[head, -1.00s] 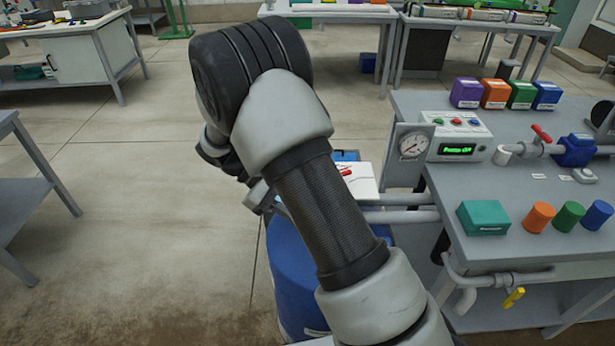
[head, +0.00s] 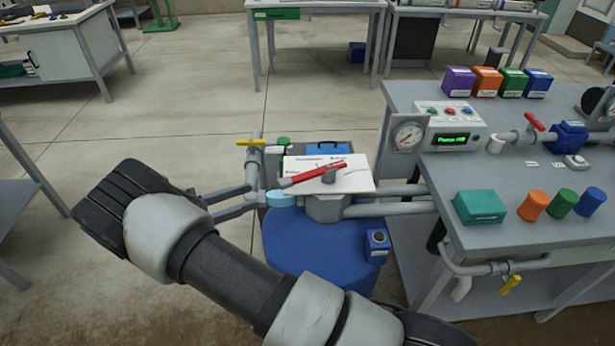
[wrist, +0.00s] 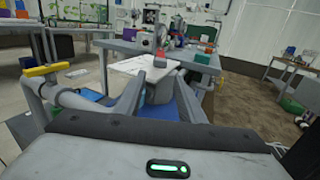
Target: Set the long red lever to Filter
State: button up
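The long red lever (head: 318,175) lies across a white label plate (head: 350,181), running from lower left to upper right in the head view. The plate's lettering is too small to read. My gripper (head: 253,197) is open and empty, a little left of the lever's thick end, with its fingers pointing toward it. In the wrist view the lever's red end (wrist: 160,62) shows just beyond and between the spread fingers (wrist: 160,80), apart from them.
A pipe with a yellow handle (head: 258,142) stands close behind my fingers. A blue tank (head: 320,250) is under the plate, with a small blue box (head: 377,243) on its right. The grey bench (head: 410,100) at right carries a gauge (head: 408,136) and control box.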

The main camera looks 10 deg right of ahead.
aim_at(307, 177)
jog(key=w+d, duration=0.1)
jog(key=d, duration=0.4)
jog(key=w+d, duration=0.1)
jog(key=d, duration=0.5)
jog(key=w+d, duration=0.1)
jog(key=d, duration=0.5)
jog(key=shift+w+b, duration=0.15)
jog(key=shift+b, duration=0.2)
jog(key=shift+c, duration=0.4)
jog(key=shift+a, duration=0.1)
grip_shut()
